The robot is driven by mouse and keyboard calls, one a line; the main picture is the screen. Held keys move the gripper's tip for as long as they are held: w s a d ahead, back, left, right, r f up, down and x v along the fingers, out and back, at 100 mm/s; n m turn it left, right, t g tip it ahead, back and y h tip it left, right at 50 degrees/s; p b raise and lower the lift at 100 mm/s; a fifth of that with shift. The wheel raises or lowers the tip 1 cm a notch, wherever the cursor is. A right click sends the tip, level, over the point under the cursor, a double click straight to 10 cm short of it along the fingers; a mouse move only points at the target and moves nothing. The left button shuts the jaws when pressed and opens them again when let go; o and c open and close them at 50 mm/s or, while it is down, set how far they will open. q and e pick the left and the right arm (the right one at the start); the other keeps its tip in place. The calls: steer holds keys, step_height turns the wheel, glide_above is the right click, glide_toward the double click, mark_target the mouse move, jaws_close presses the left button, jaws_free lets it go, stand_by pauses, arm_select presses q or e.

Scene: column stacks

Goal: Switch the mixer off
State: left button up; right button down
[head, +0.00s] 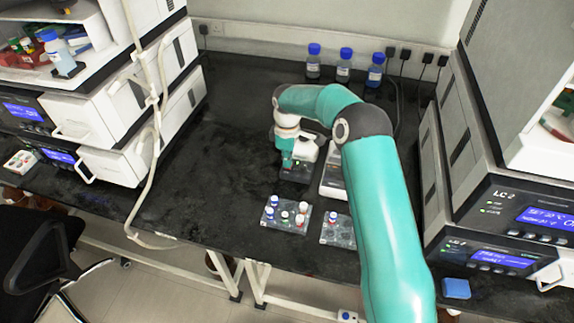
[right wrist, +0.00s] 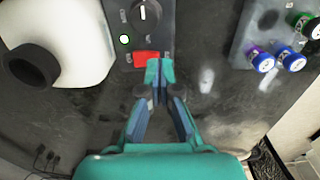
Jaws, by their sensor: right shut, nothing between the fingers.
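The mixer's dark front panel (right wrist: 118,18) shows at the top of the right wrist view. It carries a round knob (right wrist: 148,12), a lit green lamp (right wrist: 124,39) and a red rocker switch (right wrist: 147,57). My right gripper (right wrist: 160,74) is shut and empty, its tips at the lower right edge of the switch. I cannot tell whether they touch it. In the head view my right gripper (head: 288,161) points down over the mixer (head: 297,174), which my arm largely hides. My left gripper is not in view.
Two vial racks (head: 286,219) (head: 338,233) stand near the bench front. A white device (head: 332,181) is right of the mixer. Blue-capped bottles (head: 344,72) stand along the back wall. Instrument stacks flank the bench (head: 215,130), whose left middle is clear.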

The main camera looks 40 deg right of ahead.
steer(key=shift+f+b, duration=0.5)
steer(key=shift+f, duration=0.3)
steer(key=shift+r, duration=0.2)
steer(key=shift+r+p, duration=1.6)
steer(key=shift+r, duration=0.8)
